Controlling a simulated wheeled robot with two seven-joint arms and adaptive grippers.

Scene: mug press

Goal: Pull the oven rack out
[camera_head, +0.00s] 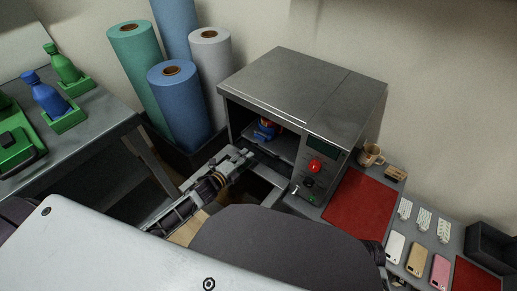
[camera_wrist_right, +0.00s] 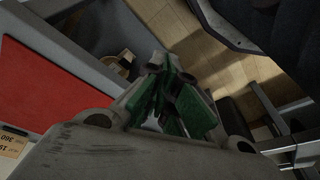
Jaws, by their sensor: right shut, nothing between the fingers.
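The grey oven (camera_head: 300,92) stands on the far bench with its front open at the left. Inside it the dark oven rack (camera_head: 284,146) shows as a flat shelf, with a small blue and orange object (camera_head: 266,129) on it. My left gripper (camera_head: 240,160) is at the oven's open front, close to the rack's front edge. Whether it touches the rack or how its fingers stand cannot be made out. My right gripper (camera_wrist_right: 168,88) is shut and empty in the right wrist view, its green finger pads together, with the floor beyond it.
Red mat (camera_head: 360,200), mug (camera_head: 370,155) and several phones (camera_head: 416,260) lie on the bench right of the oven. Tall rolls (camera_head: 181,105) stand left of it. A left table (camera_head: 80,133) holds bottles (camera_head: 46,94) in green holders. The red mat (camera_wrist_right: 52,85) fills the wrist view's left.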

